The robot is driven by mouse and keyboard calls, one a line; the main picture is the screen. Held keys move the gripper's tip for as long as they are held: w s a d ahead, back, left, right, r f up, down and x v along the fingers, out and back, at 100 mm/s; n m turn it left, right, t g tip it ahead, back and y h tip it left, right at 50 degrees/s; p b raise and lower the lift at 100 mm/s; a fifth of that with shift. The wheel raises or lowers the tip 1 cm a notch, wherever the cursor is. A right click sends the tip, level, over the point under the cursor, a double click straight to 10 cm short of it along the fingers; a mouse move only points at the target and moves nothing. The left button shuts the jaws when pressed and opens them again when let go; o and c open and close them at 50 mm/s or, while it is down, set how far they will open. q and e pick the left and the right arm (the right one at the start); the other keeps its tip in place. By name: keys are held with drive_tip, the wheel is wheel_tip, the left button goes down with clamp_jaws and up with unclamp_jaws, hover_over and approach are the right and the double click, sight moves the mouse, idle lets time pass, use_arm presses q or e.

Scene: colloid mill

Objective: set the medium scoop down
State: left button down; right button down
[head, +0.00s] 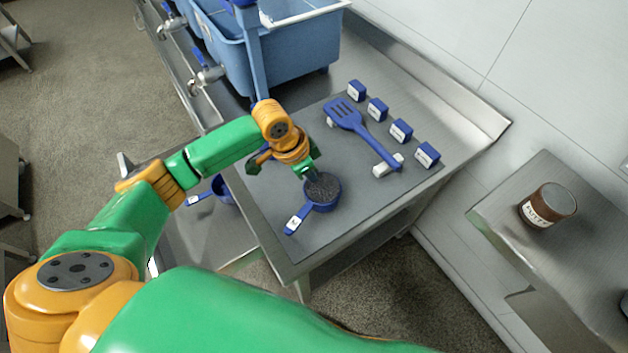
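A blue scoop (332,201) filled with dark grains is at the front of the grey mat on the steel table. Its handle, with a white label, points to the lower left. I cannot read the label or tell whether the scoop rests on the mat. My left gripper (309,174) is above it, with a dark finger end at the bowl's far rim. Whether it grips the rim or only overlaps it in view is unclear. Another blue scoop (222,187) is at the left, partly hidden by my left arm. My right gripper is out of view.
A blue slotted spatula (371,134) lies on white rests (388,166). Several blue labelled blocks (401,130) line the mat's back right. A blue tub (290,58) stands behind. A brown jar (548,204) sits on a separate table at right. The mat right of the filled scoop is clear.

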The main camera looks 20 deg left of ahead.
use_arm(q)
drive_tip(key=shift+f, duration=0.8)
drive_tip(key=shift+f, duration=0.1)
drive_tip(key=c, duration=1)
unclamp_jaws()
drive_tip(key=v, duration=1.2)
drive_tip(key=shift+p, duration=0.3)
